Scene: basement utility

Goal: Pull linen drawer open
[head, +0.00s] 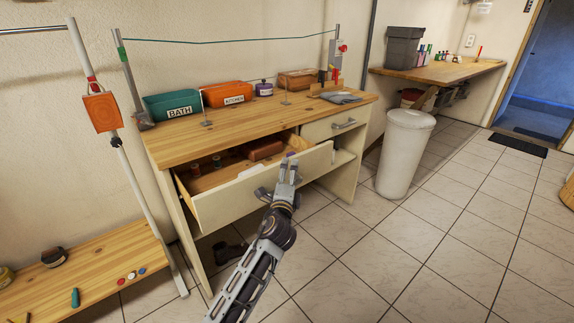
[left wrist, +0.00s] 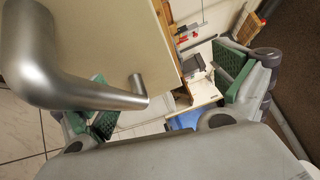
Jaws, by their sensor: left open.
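A wide cream drawer (head: 222,203) stands pulled out from the wooden-topped bench. No label on it is readable, so I cannot tell whether it is the linen drawer. Its grey handle (head: 262,193) is partly covered by my arm. My left gripper (head: 289,168) is open at the drawer front, to the right of the handle. In the left wrist view a metal bar handle (left wrist: 85,94) on a cream front (left wrist: 110,35) is very close and overlaps one green-padded finger. The fingers are spread and not closed on it. My right gripper is out of view.
The open drawer holds a brown box (head: 264,150) and small jars. A smaller drawer (head: 336,127) beside it looks shut. A white bin (head: 404,153) stands to the right. A low wooden bench (head: 95,262) is at left.

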